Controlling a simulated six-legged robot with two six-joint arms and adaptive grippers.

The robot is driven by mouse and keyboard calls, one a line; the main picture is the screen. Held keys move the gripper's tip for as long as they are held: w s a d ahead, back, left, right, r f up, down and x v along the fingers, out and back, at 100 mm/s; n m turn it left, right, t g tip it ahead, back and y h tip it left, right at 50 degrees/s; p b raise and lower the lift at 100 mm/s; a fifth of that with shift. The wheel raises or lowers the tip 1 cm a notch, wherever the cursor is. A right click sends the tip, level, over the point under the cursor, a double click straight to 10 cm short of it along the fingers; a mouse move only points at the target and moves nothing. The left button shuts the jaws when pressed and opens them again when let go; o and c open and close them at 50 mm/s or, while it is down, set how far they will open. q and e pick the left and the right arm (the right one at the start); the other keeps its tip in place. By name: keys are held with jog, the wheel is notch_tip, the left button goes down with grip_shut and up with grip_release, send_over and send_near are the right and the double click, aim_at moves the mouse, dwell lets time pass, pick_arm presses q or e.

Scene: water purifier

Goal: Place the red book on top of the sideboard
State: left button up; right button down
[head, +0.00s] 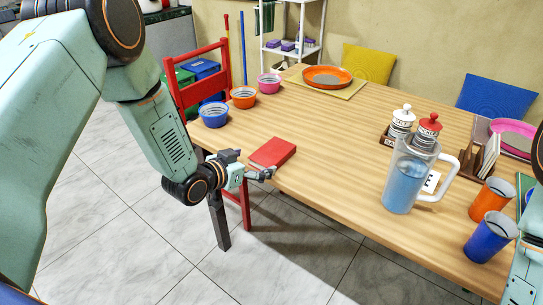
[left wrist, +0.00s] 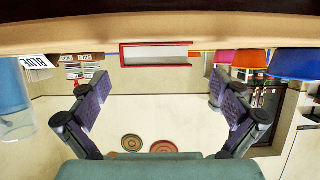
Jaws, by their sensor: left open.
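The red book (head: 273,152) lies flat at the near left edge of the wooden table. My left gripper (head: 262,173) is just in front of that edge, close to the book but apart from it. In the left wrist view, which is upside down, the fingers (left wrist: 164,108) are spread wide with nothing between them. The book (left wrist: 155,54) shows edge-on beyond them, its pale pages between red covers. Only part of my right arm shows at the right edge of the head view; its gripper is out of sight. I cannot identify the sideboard.
Blue (head: 214,115), orange (head: 243,97) and pink (head: 269,83) bowls stand beyond the book. A red chair (head: 196,69) is at the table's left end. A water jug (head: 402,181) and cups (head: 491,199) stand to the right. Tiled floor (head: 110,235) is open at left.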

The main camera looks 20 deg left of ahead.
aim_at(266, 156)
pick_arm(q)
jog(key=x, duration=0.1)
jog(key=b+x, duration=0.1)
jog(key=x, duration=0.2)
jog(key=shift+w+d, duration=0.1)
jog(key=shift+d, duration=0.2)
jog(key=shift+w+d+f+b, duration=0.15)
jog(key=shift+w+b, duration=0.15)
jog(key=shift+w, duration=0.2)
jog(key=shift+s, duration=0.1)
jog(key=shift+c, duration=0.5)
jog(key=c, duration=1.3)
jog(key=shift+c, duration=0.2)
